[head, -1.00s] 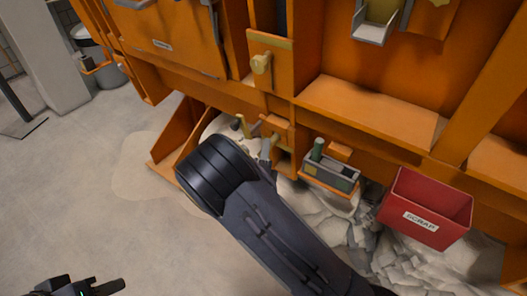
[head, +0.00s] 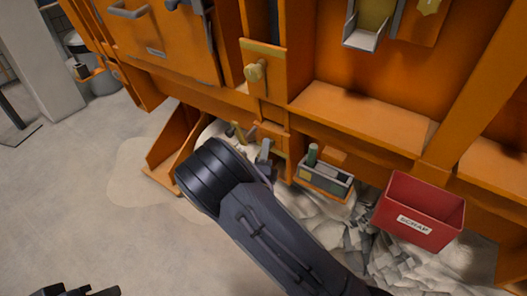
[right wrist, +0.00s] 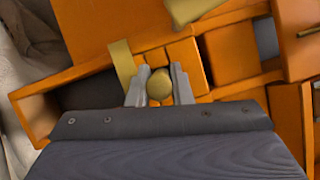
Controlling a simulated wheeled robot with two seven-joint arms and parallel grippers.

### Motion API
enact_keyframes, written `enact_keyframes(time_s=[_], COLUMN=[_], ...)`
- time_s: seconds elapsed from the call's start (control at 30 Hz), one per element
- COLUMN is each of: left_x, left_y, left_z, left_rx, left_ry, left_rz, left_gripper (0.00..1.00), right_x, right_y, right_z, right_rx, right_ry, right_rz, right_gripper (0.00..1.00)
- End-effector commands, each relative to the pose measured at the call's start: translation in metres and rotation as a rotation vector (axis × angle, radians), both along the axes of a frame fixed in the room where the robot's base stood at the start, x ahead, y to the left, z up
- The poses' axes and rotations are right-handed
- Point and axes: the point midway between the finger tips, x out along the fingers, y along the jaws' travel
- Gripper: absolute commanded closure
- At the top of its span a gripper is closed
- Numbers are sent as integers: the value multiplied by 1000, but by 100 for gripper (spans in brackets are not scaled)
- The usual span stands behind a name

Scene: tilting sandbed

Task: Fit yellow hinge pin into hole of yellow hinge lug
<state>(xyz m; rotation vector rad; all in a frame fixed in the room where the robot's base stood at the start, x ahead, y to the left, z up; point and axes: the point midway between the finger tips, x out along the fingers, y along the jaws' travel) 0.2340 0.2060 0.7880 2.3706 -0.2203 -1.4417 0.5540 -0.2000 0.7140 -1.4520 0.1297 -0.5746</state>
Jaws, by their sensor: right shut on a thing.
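My right gripper (right wrist: 159,88) is shut on the yellow hinge pin (right wrist: 159,86), whose round end shows between the two grey fingers in the right wrist view. In the head view my right gripper (head: 258,148) is low at the orange frame, partly hidden by my dark wrist, and I cannot make out the pin there. A yellow strip (right wrist: 122,62) stands on orange just left of the fingers in the wrist view; I cannot tell whether it belongs to the yellow hinge lug. No lug hole is visible. My left gripper (head: 85,291) is cut off at the bottom-left edge.
A grey tray (head: 325,180) with a green cylinder stands to the right, then a red scrap bin (head: 424,208). Sand and rubble lie below. Floor (head: 70,200) at left is clear.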

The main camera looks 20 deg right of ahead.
Motion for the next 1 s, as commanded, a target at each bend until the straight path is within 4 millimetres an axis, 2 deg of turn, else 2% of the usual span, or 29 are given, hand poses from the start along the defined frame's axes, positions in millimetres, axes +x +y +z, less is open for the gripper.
enact_keyframes(time_s=[0.17,0.2,0.37,0.73,1.0], left_x=[0,0,0,0,0], left_y=[0,0,0,0,0], left_z=[2,2,2,2,6], left_rx=[0,0,0,0,0], left_ry=[0,0,0,0,0], left_rz=[0,0,0,0,0], left_gripper=[64,64,64,64,64], right_x=[3,3,3,-3,-42], right_y=[-4,-4,-4,0,21], right_z=[2,1,1,-2,-12], right_rx=[-1,0,0,0,-2], right_ry=[-2,-1,-1,3,3], right_rz=[-1,0,-1,0,3], right_gripper=[100,77,56,55,55])
